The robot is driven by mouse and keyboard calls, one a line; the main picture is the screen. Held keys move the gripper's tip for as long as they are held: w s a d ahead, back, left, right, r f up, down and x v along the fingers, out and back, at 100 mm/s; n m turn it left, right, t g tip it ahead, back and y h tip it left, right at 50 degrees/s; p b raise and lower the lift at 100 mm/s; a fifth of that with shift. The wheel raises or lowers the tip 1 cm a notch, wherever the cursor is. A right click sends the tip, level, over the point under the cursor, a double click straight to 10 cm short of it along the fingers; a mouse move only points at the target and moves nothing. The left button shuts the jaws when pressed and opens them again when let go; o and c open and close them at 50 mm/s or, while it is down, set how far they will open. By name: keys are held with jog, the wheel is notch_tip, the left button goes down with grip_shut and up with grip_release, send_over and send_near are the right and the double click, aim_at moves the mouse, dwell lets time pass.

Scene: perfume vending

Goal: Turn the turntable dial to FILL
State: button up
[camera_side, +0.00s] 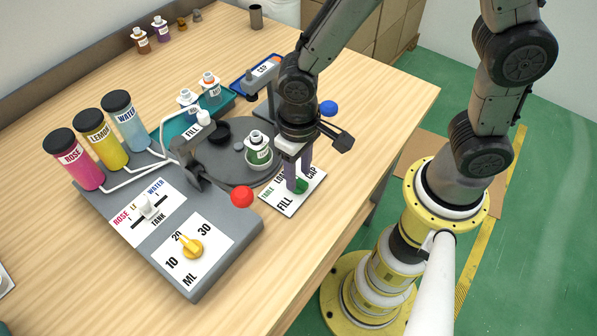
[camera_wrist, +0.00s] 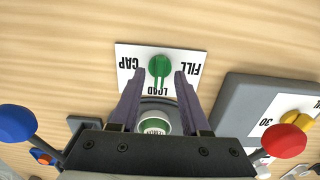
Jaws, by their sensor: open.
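The turntable dial is a green knob (camera_side: 299,186) on a white plate (camera_side: 283,207) at the table's right edge. In the wrist view the knob (camera_wrist: 160,66) has a bar pointing down to LOAD. FILL is at right and CAP at left on that plate (camera_wrist: 128,52), with the lettering upside down. My gripper (camera_side: 297,178) is over the dial, fingers down. In the wrist view my gripper (camera_wrist: 159,75) is open, with one purple finger on each side of the bar and gaps between. Its fingers partly hide the plate in the side view.
A grey console (camera_side: 230,225) with a yellow ML dial (camera_side: 189,247) and tank lever (camera_side: 146,203) stands left. ROSE, LEMON and WATER bottles (camera_side: 100,138) stand behind it. Front wood is clear.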

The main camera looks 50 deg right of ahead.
jog(key=shift+f, duration=0.55)
grip_shut()
